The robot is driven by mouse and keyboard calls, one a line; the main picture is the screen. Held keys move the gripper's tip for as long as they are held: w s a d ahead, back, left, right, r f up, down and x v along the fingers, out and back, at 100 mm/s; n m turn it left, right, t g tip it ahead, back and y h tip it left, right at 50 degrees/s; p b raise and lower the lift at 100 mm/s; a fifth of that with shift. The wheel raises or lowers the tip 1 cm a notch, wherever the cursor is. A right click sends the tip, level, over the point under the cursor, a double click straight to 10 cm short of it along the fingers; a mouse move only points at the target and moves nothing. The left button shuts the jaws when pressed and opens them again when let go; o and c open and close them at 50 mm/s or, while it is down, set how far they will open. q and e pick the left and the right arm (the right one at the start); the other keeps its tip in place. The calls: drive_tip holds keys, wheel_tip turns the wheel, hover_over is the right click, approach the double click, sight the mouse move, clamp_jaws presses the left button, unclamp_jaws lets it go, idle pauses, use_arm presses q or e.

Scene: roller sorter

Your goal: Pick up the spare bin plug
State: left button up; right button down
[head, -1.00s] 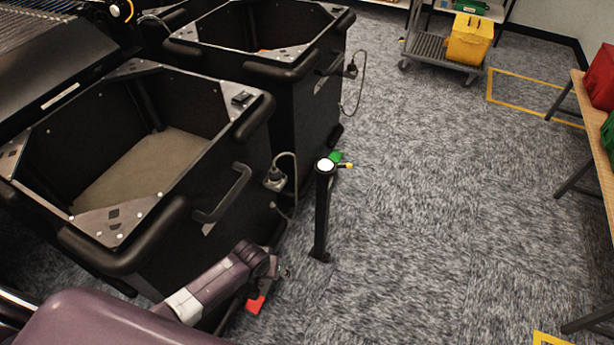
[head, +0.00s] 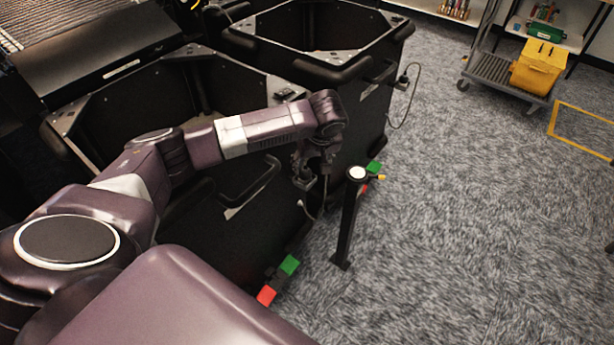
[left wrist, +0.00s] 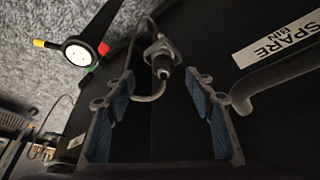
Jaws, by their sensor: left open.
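The spare bin plug (left wrist: 161,60) is a dark plug with a grey body and a looping grey cable, against the black side of the bin. In the left wrist view it lies ahead of my open left gripper (left wrist: 160,82), about midway between the blue-padded fingers, with nothing held. The white SPARE BIN label (left wrist: 276,41) is on the bin to the right. In the head view my left gripper (head: 308,172) is beside the outer wall of the near black bin (head: 225,245) and largely hides the plug; the cable (head: 308,212) shows below it. My right gripper is not in view.
A black post (head: 345,225) with a white top and coloured side tabs stands close right of the gripper. Red and green blocks lie low by the bin. A second bin (head: 345,115) stands behind. A cart with a yellow box (head: 538,68) is far right; carpet between is clear.

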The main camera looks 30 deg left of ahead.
sight(305, 170)
use_arm(q)
drive_tip(key=shift+n, duration=0.3)
drive_tip(key=x, duration=0.3)
drive_tip(key=a+x, duration=0.1)
drive_tip(key=x, duration=0.3)
drive_tip(key=shift+w+a, duration=0.15)
drive_tip(key=shift+w, duration=0.05)
drive_tip(key=shift+c, duration=0.3)
clamp_jaws()
wheel_tip(305, 170, up, 10)
